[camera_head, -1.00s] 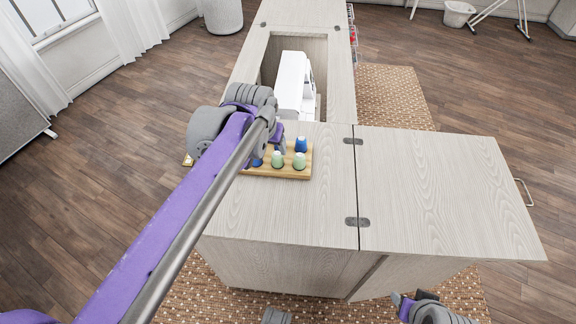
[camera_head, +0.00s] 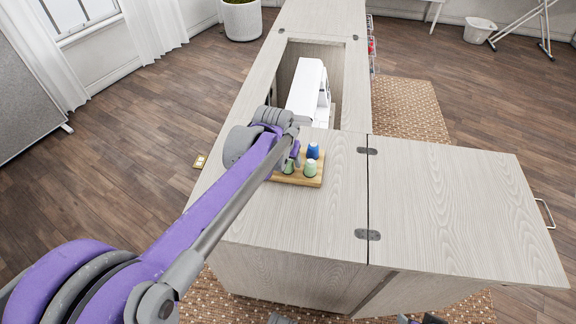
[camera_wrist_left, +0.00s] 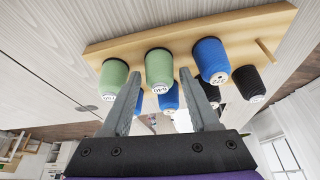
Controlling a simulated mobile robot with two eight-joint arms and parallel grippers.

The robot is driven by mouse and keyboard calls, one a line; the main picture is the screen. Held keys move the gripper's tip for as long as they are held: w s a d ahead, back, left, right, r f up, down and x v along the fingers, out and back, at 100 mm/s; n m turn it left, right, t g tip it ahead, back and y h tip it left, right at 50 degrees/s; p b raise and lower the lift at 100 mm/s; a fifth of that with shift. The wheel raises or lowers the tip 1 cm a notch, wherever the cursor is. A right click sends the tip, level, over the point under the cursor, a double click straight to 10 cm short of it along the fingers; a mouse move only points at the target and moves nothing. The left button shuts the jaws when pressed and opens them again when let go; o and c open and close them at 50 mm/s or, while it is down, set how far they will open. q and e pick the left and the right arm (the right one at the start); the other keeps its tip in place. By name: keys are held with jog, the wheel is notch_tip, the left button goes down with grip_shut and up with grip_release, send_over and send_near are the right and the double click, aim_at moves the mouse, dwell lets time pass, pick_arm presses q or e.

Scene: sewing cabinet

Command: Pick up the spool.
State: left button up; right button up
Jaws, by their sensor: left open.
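Green, blue and black spools stand on a wooden rack (camera_head: 284,179) on the cabinet top. In the left wrist view, a green spool (camera_wrist_left: 160,68) appears between the fingertips of my open left gripper (camera_wrist_left: 160,74). I cannot tell whether the fingers reach around it. Another green spool (camera_wrist_left: 113,80) is left of it and a blue spool (camera_wrist_left: 211,58) right of it. In the head view, my left gripper (camera_head: 296,158) is at the rack, and its arm hides the rack's left part. Two green spools and a blue spool (camera_head: 313,151) show there.
A white sewing machine (camera_head: 307,86) sits in the cabinet opening (camera_head: 285,62) just behind the rack. Black spools (camera_wrist_left: 248,84) stand farther along the rack. The hinged cabinet leaf (camera_head: 455,210) at the right is clear.

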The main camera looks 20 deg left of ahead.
aim_at(287, 160)
pick_arm(q)
jog(key=shift+w+f, duration=0.25)
jog(key=shift+f, duration=0.35)
jog(key=shift+r, duration=0.1)
grip_shut()
notch_tip(287, 160, up, 10)
jog(key=shift+p, duration=1.05)
